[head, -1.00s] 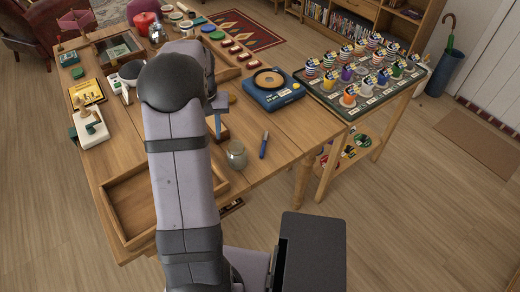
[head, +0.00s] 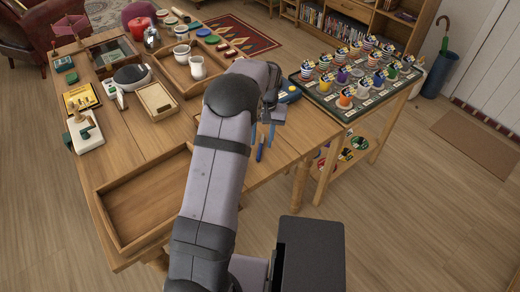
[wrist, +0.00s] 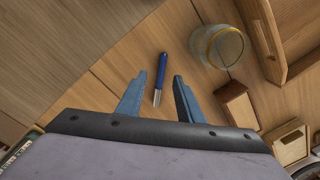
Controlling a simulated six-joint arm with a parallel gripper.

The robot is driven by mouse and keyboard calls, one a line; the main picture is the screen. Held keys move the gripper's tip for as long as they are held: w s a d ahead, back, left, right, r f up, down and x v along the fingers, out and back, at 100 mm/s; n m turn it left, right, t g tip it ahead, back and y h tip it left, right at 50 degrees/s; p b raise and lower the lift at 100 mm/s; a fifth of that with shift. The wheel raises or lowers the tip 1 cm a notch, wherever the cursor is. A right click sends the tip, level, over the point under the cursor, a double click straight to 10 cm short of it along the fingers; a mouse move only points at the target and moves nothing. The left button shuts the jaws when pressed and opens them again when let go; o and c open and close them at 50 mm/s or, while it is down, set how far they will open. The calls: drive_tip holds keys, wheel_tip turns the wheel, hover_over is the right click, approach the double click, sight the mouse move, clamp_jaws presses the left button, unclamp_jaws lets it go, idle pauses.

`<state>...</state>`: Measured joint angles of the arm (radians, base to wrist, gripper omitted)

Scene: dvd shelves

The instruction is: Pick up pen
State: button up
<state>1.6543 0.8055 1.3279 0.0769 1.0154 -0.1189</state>
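A blue pen with a silver end (wrist: 161,76) lies on the wooden table in the wrist view. It also shows in the head view (head: 260,150), just below my gripper. My gripper (wrist: 157,85) is open, with its two blue fingers apart on either side of the pen's silver end in the picture. The fingers show in the head view (head: 262,133) above the table near its right edge. The pen is not held. Whether the fingertips are at the pen's height I cannot tell.
A glass jar (wrist: 217,46) stands right of the pen in the wrist view; my arm hides it in the head view. A wooden block (wrist: 236,105) lies beside it. An empty wooden tray (head: 147,200) is at the table's front left.

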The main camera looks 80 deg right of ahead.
sight(259, 153)
drive_tip(key=shift+w+f+p, duration=0.2)
drive_tip(key=shift+f+p, duration=0.2)
drive_tip(key=shift+f, duration=0.9)
drive_tip(key=shift+w+f+p, duration=0.15)
drive_tip(key=shift+f+p, duration=0.2)
drive_tip(key=shift+f, duration=0.95)
clamp_jaws()
